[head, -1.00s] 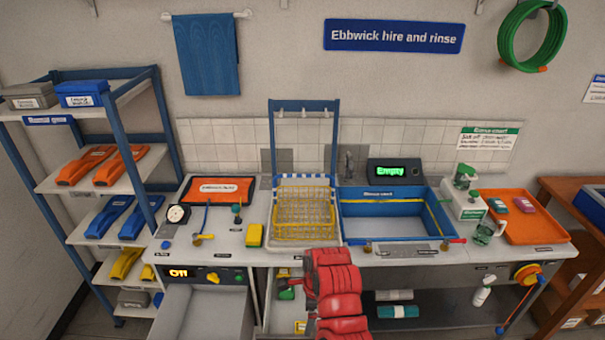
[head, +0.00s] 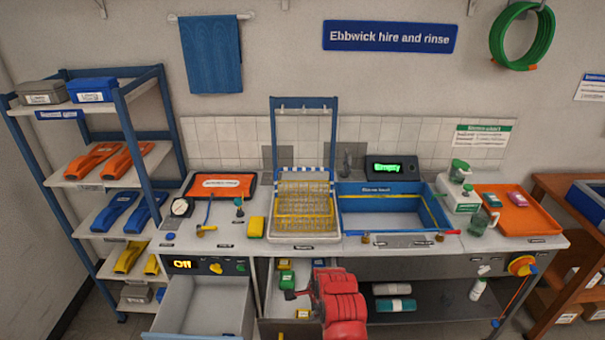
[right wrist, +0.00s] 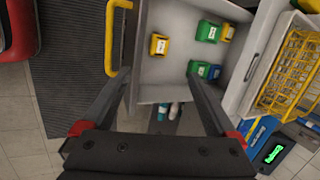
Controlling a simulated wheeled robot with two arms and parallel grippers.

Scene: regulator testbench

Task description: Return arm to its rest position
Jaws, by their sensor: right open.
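My right arm, with red covers, shows in the head view below the counter, in front of the open drawer (head: 277,327). My right gripper (right wrist: 158,75) is open and empty in the right wrist view, its two dark fingers spread apart. Between and beyond its fingers is the open drawer, with a yellow handle (right wrist: 112,38) and several green and yellow blocks inside, such as a yellow block (right wrist: 159,44) and a green block (right wrist: 206,31). In the head view the right fingertips are hard to make out near the drawer. My left gripper is not in view.
A second grey drawer (head: 203,303) stands open at the left, under a panel reading "Off". On the counter are a yellow wire rack (head: 302,205) and a blue sink (head: 385,190). Shelves (head: 90,180) stand left and an orange tray (head: 518,222) right.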

